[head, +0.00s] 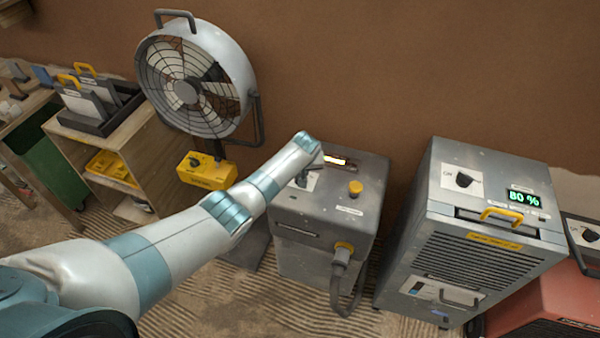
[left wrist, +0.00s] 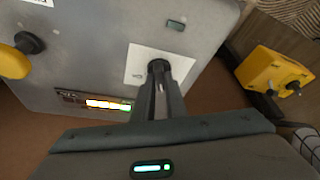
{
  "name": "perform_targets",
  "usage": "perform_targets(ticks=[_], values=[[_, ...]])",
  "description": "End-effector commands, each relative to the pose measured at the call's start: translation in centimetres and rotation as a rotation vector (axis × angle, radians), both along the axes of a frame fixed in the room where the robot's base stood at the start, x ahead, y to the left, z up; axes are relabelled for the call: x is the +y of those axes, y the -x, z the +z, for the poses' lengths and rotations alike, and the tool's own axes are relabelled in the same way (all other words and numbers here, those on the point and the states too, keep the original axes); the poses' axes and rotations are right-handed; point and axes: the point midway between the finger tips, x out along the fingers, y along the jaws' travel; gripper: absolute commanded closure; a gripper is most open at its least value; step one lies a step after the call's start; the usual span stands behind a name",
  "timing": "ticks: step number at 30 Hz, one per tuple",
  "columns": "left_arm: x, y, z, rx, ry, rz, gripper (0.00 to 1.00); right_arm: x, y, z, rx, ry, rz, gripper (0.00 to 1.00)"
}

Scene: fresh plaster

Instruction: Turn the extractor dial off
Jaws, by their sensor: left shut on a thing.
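A grey metal unit (head: 335,212) stands in the middle of the head view; I take it as the extractor. In the left wrist view its top (left wrist: 90,50) carries a dark dial (left wrist: 158,66) on a white plate (left wrist: 135,68). My left gripper (left wrist: 159,78) is shut on this dial, with a finger on each side. The dial's pointer and markings are mostly hidden by the fingers. A lit bar display (head: 336,160) glows on the unit's top, and it also shows in the left wrist view (left wrist: 108,104). My right gripper is not in view.
A yellow knob (head: 355,188) and a plugged hose (head: 341,262) are on the same unit. A round fan (head: 190,85) with a yellow control box (head: 205,172) stands left. A dehumidifier-like unit (head: 475,262) reading 80 % stands right, with a red machine (head: 545,300) beyond.

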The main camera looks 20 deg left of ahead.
Motion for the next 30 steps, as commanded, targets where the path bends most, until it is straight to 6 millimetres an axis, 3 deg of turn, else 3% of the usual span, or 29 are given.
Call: perform_targets(ticks=[12,30], values=[[-0.2,-0.2,-0.1,-0.001,0.0,0.289,1.0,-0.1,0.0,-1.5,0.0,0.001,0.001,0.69],[-0.2,-0.3,0.2,-0.003,0.0,0.354,1.0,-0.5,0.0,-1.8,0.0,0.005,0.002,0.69]])
